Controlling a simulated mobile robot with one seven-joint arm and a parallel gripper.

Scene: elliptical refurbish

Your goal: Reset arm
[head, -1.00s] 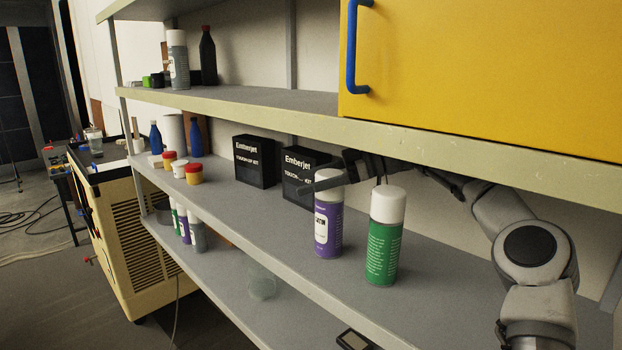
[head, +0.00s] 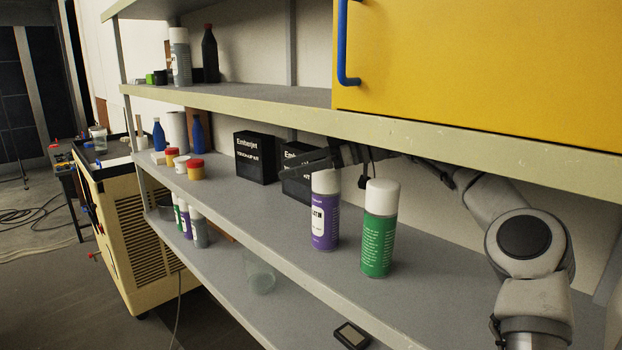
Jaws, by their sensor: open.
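My gripper (head: 304,164) is on the middle shelf, just under the board above. It is open and nothing shows between its fingers. Its fingers point left, in front of the right-hand black Emberjet box (head: 296,186), and partly cover it. A purple spray can (head: 324,222) with a white cap stands upright just below the gripper in the picture. I cannot tell whether the fingers touch the box or the can. My arm reaches in from the right, close under the upper board.
A green spray can (head: 378,238) stands right of the purple one. Another Emberjet box (head: 255,160) stands left. The upper shelf edge (head: 430,145) and yellow cabinet (head: 490,70) hang above my arm. Small jars (head: 195,170) stand farther left. The shelf front between jars and cans is clear.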

